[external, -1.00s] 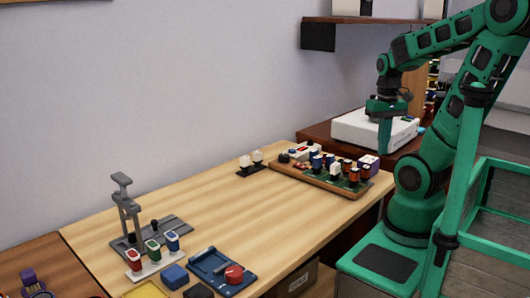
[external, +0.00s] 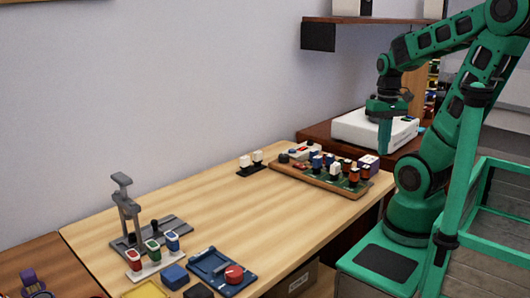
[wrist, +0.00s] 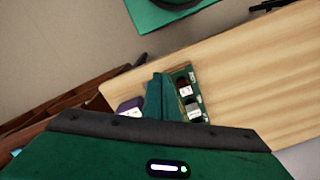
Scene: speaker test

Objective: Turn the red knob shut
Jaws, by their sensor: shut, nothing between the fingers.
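The red knob (external: 234,273) sits on a blue plate (external: 207,263) near the front edge of the wooden table in the external view. The angle is too small and far to tell how far the knob is turned. My gripper (external: 385,150) hangs pointing down at the right, above the table's far right end and well away from the knob. It is shut with nothing in it. In the wrist view my gripper (wrist: 158,80) shows as a closed green finger pair above the board end, and the red knob is not in that view.
A board with several coloured parts (external: 308,178) lies at the table's right end. A white box (external: 350,127) stands behind it. The middle of the table (external: 200,205) is clear.

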